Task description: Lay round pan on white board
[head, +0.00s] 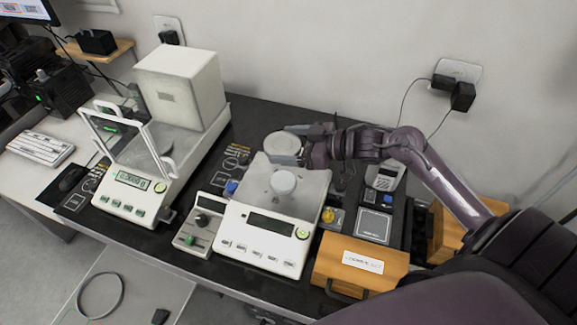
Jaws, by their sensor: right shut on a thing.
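The round pan (281,143) is a pale grey disc above the back edge of the middle balance. My right gripper (292,146) reaches in from the right and is shut on the pan's right side. Whether the pan touches anything below is hard to tell. The middle balance (262,238) has a pale flat plate (306,191) on top with a small white round stub (284,182) in its middle. This plate is the likeliest white board, but I cannot be sure. My left gripper is not in view.
A balance with an open glass shield (130,187) and a white box (182,87) stand left. A small control unit (201,223) is beside the middle balance. A wooden case (360,262) is at the front right. A small grey device (385,177) stands behind it.

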